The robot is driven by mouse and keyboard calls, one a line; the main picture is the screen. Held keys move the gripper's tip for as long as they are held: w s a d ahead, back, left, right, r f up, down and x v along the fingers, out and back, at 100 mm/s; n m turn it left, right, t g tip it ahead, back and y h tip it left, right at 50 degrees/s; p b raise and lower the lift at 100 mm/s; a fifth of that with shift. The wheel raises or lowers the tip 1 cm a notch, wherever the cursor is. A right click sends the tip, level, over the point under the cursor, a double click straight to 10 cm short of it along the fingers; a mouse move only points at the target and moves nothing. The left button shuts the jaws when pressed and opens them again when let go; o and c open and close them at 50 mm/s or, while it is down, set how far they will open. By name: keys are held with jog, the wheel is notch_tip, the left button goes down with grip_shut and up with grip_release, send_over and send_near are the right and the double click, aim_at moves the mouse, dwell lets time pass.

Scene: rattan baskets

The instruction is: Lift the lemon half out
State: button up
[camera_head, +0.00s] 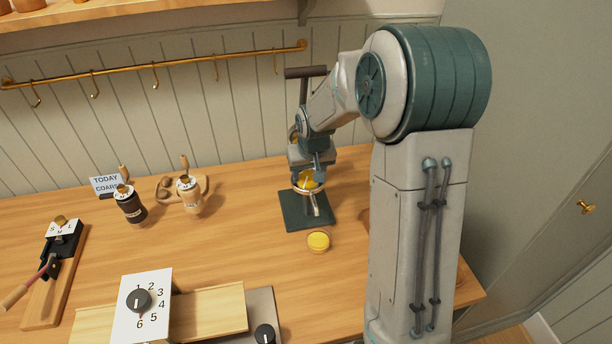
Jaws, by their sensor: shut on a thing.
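My gripper (310,178) is near the back right of the wooden counter, pointing down into a small juicer or press with a dark green base (293,212). It is shut on a yellow lemon half (306,181), which shows at the ring-shaped cup of the press. The fingers hide part of it. I cannot tell whether the lemon half still touches the cup. A second yellow round piece (318,240), like another lemon half, lies on the counter just in front of the press.
A dark mill (130,207) and a pale mill (188,196) stand left of the press, by a small sign (105,184). A numbered dial panel (142,306) is at the front. A slicer-like board (56,275) lies far left. Counter between mills and press is clear.

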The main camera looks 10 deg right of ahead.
aim_at(309, 175)
jog(key=shift+r+p, duration=2.2)
jog(key=shift+r, duration=1.35)
jog(key=shift+f, duration=0.1)
